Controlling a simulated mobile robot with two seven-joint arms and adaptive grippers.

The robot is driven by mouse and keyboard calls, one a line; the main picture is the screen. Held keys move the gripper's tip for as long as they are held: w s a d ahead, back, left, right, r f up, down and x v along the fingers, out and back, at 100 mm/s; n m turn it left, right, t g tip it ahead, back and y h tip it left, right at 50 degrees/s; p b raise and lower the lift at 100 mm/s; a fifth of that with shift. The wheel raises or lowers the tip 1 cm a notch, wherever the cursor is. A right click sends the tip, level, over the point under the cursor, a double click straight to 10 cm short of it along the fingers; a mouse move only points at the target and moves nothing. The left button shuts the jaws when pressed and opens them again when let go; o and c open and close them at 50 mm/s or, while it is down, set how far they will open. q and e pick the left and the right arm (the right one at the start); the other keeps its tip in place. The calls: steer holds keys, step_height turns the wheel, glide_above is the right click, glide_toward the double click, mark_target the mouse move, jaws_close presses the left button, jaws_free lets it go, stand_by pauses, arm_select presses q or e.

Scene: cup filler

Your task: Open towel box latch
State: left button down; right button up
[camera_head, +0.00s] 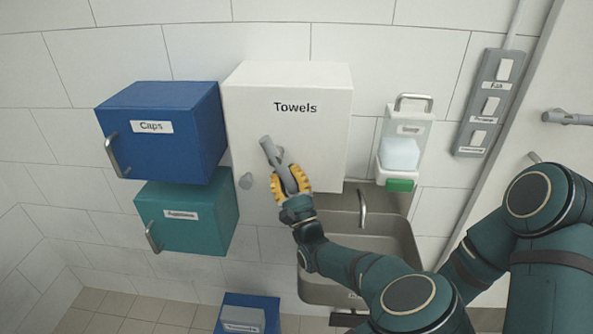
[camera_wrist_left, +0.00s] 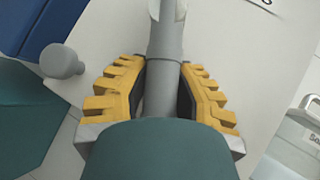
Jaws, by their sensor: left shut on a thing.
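The white towel box (camera_head: 255,105), labelled "Towels", hangs on the tiled wall in the middle of the head view. A grey latch bar (camera_head: 270,150) slants across its lower front. My left gripper (camera_head: 289,183), with yellow fingers, is shut on this latch. In the left wrist view the latch (camera_wrist_left: 165,45) runs between the two fingers (camera_wrist_left: 162,90), which close on it from both sides. A grey round knob (camera_head: 246,180) sticks out left of the gripper and shows in the wrist view too (camera_wrist_left: 62,61). My right gripper is not in view.
A blue "Caps" box (camera_head: 180,105) and a teal box (camera_head: 215,205) with handles hang at the left. A soap dispenser (camera_head: 402,150) and a switch panel (camera_head: 488,105) are at the right. A metal sink (camera_head: 385,235) lies below, behind my arm.

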arm_select(q)
steer(key=shift+a+m+t+h, duration=0.3)
steer(key=shift+m+t+h, duration=0.2)
steer(key=shift+m, duration=0.3)
steer(key=c, duration=0.7)
jaws_free()
steer(key=shift+c, duration=0.2)
